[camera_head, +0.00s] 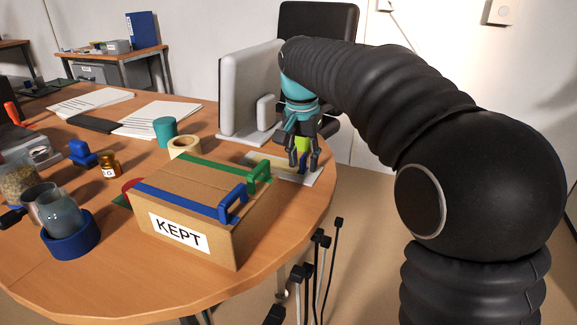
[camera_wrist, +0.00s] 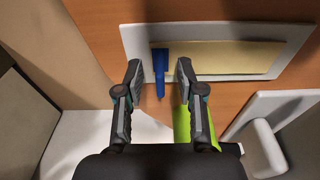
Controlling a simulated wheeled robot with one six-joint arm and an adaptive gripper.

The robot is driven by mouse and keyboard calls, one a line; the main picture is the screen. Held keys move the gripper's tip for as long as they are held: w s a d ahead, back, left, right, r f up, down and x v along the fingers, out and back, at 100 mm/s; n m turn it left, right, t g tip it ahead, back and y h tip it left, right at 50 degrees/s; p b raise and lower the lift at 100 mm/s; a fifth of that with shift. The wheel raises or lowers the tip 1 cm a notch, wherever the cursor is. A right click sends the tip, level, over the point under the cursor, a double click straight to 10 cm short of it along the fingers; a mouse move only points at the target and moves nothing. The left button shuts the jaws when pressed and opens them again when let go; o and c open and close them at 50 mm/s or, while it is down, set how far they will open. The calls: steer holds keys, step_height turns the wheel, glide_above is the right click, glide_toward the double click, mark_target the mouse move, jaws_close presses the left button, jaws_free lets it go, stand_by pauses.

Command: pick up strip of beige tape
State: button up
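The strip of beige tape (camera_wrist: 225,57) lies flat on a white plate (camera_wrist: 134,37) on the wooden table in the wrist view. A blue tab (camera_wrist: 160,68) sits at the strip's left end. In the head view the strip (camera_head: 268,162) shows beside my gripper (camera_head: 303,165), partly hidden by the box and fingers. In the wrist view my gripper (camera_wrist: 159,68) is open, fingers pointing at the plate. The blue tab appears between the fingertips, with gaps on both sides. Nothing is held. I cannot tell the fingertips' exact height above the plate.
A cardboard box marked KEPT (camera_head: 190,213) with blue and green handles stands in front of the plate. A white upright stand (camera_head: 248,95) is behind it. A lime-green object (camera_wrist: 181,125) is near my right finger. A tape roll (camera_head: 185,146) stands left.

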steer(key=shift+f, duration=0.25)
jaws_close()
steer(key=shift+r, duration=0.15)
steer(key=r, duration=0.4)
steer(key=shift+w+d+r+p, duration=0.1)
steer(key=shift+d+r+p, duration=0.1)
steer(key=shift+p, duration=0.15)
steer(key=w+d+r, duration=0.2)
steer(key=d+r, duration=0.5)
steer(key=d, duration=0.4)
steer(key=shift+r+p, duration=0.15)
steer(key=shift+p, duration=0.2)
steer(key=shift+r, duration=1.55)
